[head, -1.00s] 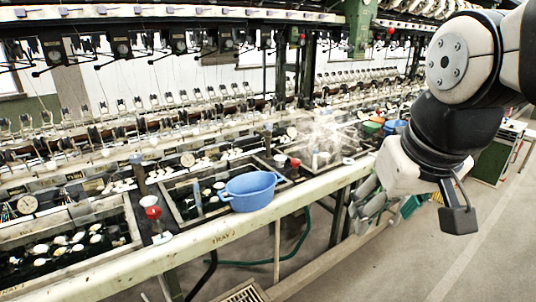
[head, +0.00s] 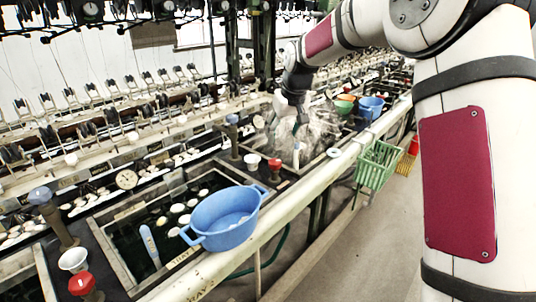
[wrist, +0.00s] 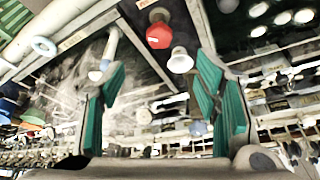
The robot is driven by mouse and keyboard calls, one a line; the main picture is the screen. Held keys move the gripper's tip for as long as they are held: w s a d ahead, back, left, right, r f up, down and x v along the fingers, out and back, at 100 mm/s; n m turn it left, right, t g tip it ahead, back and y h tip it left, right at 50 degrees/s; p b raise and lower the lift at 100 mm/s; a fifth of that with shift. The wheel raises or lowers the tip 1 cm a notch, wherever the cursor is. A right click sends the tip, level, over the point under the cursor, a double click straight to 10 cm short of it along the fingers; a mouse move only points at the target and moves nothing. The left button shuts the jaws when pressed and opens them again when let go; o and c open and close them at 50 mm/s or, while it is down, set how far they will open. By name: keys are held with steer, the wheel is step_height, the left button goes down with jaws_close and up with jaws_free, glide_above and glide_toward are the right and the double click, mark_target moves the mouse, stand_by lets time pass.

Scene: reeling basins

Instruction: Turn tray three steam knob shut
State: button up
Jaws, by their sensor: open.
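A red knob (head: 275,167) stands on the deck between two basins, beside a small white cup (head: 252,160). In the wrist view the red knob (wrist: 158,35) and cup (wrist: 180,60) lie ahead of the fingers, within the gap between them. My gripper (wrist: 160,68) is open and empty, its green-padded fingers apart and not touching the knob. In the head view my gripper (head: 286,112) hangs over the steaming basin, partly blurred by steam. Another red knob (head: 85,284) is at the near left.
A blue tub (head: 225,218) sits on the front rim of the nearer basin (head: 112,238). A pale upright tube (head: 297,155) and a white ring (head: 334,152) are near the gripper. Blue-topped posts (head: 232,120) stand behind. A green basket (head: 378,165) hangs in front.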

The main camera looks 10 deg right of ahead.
mark_target(275, 161)
steer(key=x, duration=1.4)
steer(key=shift+w, duration=0.4)
steer(key=c, duration=1.1)
